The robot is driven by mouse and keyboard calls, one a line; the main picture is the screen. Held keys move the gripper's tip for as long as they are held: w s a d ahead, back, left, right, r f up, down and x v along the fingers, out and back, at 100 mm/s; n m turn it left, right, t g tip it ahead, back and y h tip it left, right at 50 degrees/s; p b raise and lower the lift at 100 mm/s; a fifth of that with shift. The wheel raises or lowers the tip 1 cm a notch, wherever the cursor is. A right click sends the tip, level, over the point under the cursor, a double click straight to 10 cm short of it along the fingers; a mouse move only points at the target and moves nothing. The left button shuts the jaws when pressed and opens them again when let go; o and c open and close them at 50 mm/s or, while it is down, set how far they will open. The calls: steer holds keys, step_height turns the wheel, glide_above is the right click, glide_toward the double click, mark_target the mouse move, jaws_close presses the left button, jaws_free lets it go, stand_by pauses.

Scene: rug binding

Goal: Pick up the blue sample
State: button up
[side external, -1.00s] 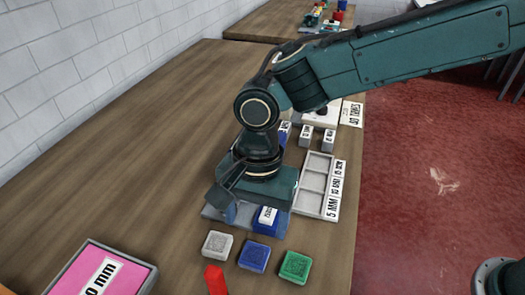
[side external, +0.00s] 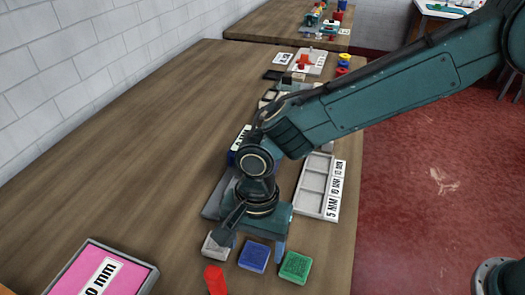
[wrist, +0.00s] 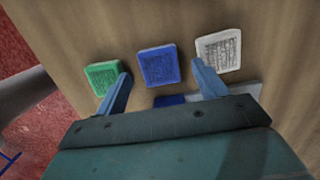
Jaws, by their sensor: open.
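The blue sample (side external: 254,257) is a small square carpet block lying on the wooden table, between a grey-white sample (side external: 215,245) and a green sample (side external: 296,267). In the wrist view the blue sample (wrist: 158,65) lies just beyond and between my fingertips, with the green one (wrist: 103,77) to the left and the white one (wrist: 217,50) to the right.
A red upright piece (side external: 215,280) stands in front of the white sample. A pink box marked in mm (side external: 100,272) is at the front left. A grey compartment tray (side external: 311,186) with labels lies to the right, near the table edge.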

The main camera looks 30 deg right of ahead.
mark_target(255, 253)
steer(key=shift+s+a+f, duration=0.1)
steer(key=shift+f, duration=0.8)
steer(key=c, duration=1.1)
steer(key=shift+o, duration=0.2)
steer(key=shift+r, duration=0.15)
step_height(255, 253, up, 20)
